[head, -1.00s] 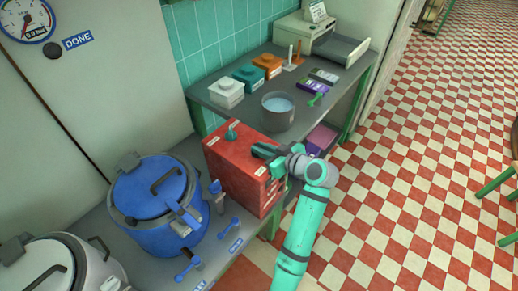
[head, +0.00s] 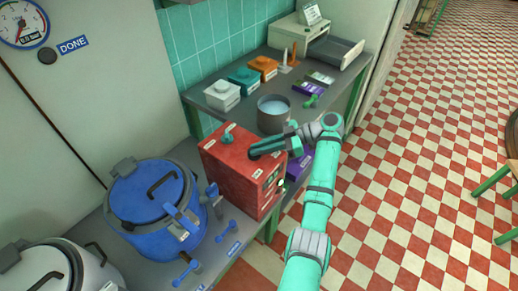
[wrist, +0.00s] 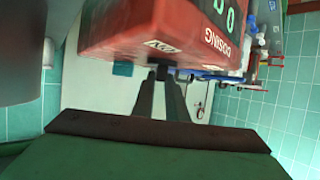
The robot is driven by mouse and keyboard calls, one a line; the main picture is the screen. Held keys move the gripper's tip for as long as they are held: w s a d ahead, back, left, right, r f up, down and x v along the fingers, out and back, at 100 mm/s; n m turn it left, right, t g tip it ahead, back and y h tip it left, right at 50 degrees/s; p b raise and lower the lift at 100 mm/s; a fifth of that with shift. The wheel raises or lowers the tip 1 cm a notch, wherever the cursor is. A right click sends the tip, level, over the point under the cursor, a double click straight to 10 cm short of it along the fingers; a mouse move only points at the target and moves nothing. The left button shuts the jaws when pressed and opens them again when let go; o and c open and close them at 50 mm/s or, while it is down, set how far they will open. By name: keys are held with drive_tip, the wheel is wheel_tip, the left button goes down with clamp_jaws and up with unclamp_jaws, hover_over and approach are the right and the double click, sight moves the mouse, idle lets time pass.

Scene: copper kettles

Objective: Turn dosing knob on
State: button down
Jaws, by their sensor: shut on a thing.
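The red dosing box (head: 232,170) stands on the grey bench, right of the blue kettle. Its lettered label "DOSING", a green-digit display and an "ON" label show on its red surface (wrist: 110,28) in the wrist view. My gripper (head: 254,152) is over the box's front top edge, coming from the right. In the wrist view its fingers (wrist: 162,78) are close together at the edge by the "ON" label, shut on a small dark part, seemingly the dosing knob. The fingers hide most of it.
The blue kettle (head: 152,205) and blue levers (head: 228,230) are left of and in front of the box. A metal pot (head: 273,112) stands close behind it. White, teal and orange canisters (head: 222,95) line the back. The checkered floor (head: 410,170) at right is open.

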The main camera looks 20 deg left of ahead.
drive_tip(key=shift+w+f+n+g+h, duration=0.1)
drive_tip(key=shift+n+g+h, duration=0.2)
drive_tip(key=shift+n+g, duration=0.3)
drive_tip(key=c, duration=1.8)
unclamp_jaws()
drive_tip(key=shift+w, duration=0.1)
drive_tip(key=shift+o, duration=0.2)
drive_tip(key=shift+a, duration=0.15)
drive_tip(key=v, duration=1.1)
drive_tip(key=shift+f, duration=0.15)
